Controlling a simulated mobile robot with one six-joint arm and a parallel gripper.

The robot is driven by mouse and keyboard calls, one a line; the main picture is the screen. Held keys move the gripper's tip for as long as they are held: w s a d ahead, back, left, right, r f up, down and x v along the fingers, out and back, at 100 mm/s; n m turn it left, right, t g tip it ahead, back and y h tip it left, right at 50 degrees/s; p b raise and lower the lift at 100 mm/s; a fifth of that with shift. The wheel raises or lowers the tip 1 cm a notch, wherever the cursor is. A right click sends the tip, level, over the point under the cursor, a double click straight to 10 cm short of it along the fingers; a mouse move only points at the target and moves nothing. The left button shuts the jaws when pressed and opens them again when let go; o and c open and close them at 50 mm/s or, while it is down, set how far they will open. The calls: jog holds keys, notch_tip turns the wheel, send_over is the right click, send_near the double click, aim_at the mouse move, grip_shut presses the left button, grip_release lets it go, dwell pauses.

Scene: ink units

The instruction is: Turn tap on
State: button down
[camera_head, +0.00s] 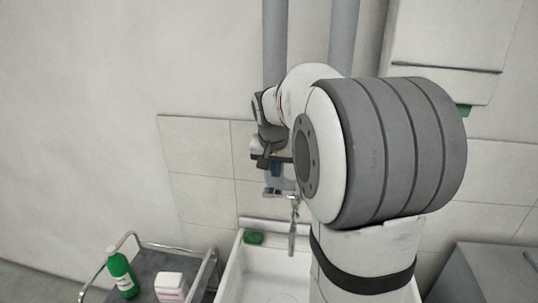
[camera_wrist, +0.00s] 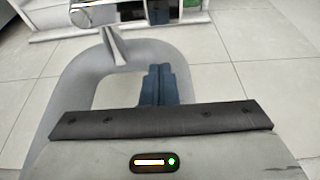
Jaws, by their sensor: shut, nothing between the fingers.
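The metal tap (camera_head: 293,228) is on the tiled wall above the white sink (camera_head: 232,272) in the head view, its spout pointing down over the basin. My gripper (camera_head: 277,186) is at the wall just above and beside the tap, small and partly hidden by my arm. In the wrist view my blue fingers (camera_wrist: 158,85) are shut together and empty. A smooth grey loop-shaped part (camera_wrist: 65,88) with a narrow tapering piece lies beside and around them; it looks like part of the tap fitting. I cannot tell whether the fingers touch it.
A metal trolley (camera_head: 208,270) with a green bottle (camera_head: 122,274) and a pink and white box (camera_head: 170,286) stands left of the sink. Green soap (camera_head: 254,238) lies at the sink's back edge. A wall cabinet (camera_head: 440,55) hangs upper right.

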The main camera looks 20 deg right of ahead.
jog(key=s+a, duration=0.1)
jog(key=s+a+f+p, duration=0.1)
jog(key=shift+s+f, duration=0.15)
jog(key=shift+s, duration=0.25)
jog(key=shift+s, duration=0.1)
